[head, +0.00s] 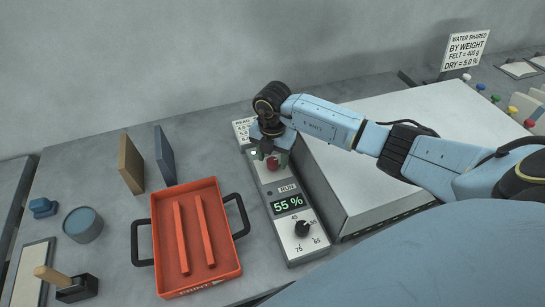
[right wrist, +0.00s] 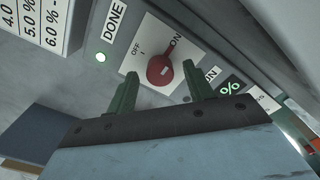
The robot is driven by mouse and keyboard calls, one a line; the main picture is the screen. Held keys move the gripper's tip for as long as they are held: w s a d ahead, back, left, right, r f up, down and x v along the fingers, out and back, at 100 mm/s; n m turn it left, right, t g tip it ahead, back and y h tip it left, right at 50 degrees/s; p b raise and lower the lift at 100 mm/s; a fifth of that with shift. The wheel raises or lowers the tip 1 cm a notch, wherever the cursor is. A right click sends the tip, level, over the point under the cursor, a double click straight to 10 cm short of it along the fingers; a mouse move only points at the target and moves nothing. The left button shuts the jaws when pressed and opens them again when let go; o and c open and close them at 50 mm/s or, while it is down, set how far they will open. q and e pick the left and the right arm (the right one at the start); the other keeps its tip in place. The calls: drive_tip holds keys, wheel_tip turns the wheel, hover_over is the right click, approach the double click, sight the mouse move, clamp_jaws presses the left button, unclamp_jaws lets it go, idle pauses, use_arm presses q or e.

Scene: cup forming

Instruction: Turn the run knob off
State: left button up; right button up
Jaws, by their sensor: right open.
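The red run knob (head: 272,163) sits on the narrow grey control panel (head: 281,211). In the right wrist view the knob (right wrist: 159,70) is on a white plate marked OFF and ON, and its pointer seems to lean toward ON. My right gripper (head: 270,154) is over the knob end of the panel. In the right wrist view its two green fingers (right wrist: 159,82) are open, one on each side of the knob, with no clear contact. My left gripper is not in view.
The panel has a display (head: 288,204) reading 55 % and a black dial (head: 302,228). A large pale box (head: 375,150) stands right of the panel. A red tray (head: 160,237) with two bars lies left of it.

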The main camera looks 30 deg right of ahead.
drive_tip(key=shift+f, duration=0.2)
drive_tip(key=shift+c, duration=0.3)
drive_tip(key=c, duration=0.9)
